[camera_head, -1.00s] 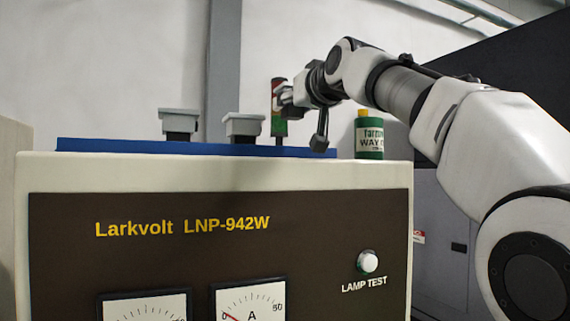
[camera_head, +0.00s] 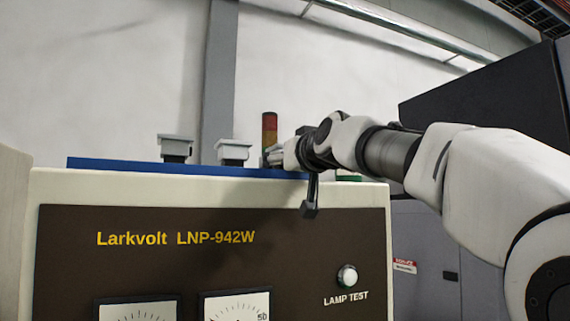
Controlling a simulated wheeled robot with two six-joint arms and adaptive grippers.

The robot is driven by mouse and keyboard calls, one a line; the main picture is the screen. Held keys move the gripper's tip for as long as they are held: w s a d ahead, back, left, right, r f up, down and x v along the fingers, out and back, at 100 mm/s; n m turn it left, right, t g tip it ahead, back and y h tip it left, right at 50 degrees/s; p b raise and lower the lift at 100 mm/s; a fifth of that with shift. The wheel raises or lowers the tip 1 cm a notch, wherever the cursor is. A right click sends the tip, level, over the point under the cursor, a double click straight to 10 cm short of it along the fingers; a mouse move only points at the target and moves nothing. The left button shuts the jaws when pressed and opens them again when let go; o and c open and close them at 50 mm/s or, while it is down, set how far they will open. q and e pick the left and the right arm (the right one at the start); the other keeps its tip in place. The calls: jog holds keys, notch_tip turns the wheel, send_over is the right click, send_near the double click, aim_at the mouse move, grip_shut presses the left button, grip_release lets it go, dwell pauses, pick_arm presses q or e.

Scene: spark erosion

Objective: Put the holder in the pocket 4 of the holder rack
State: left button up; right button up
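Two holder-like pieces with pale grey square tops and dark lower parts, the left piece (camera_head: 175,146) and the right piece (camera_head: 234,151), stand upright at the blue surface (camera_head: 130,164) on top of the cabinet. I cannot tell whether this blue surface is the holder rack; no pocket or pocket number shows. My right gripper (camera_head: 274,157) is at the end of the arm from the right, just right of the right piece and low over the blue surface. Its fingers are small and partly hidden, and I cannot tell what they hold. My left gripper is not in view.
The cream Larkvolt cabinet (camera_head: 365,196) with meters and a lamp test button (camera_head: 347,276) fills the front. A signal tower (camera_head: 270,131) rises behind my gripper. A green container (camera_head: 348,176) is mostly hidden behind my arm. A dark machine (camera_head: 490,98) stands right.

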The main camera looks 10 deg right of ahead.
jog(key=shift+w+f, duration=0.1)
jog(key=shift+w, duration=0.05)
jog(key=shift+d+f+b, duration=0.1)
jog(key=shift+b, duration=0.25)
jog(key=s+d+b, duration=0.2)
jog(key=s+b, duration=0.9)
jog(key=s, duration=0.1)
jog(key=shift+r, duration=0.3)
jog(key=shift+w, duration=0.1)
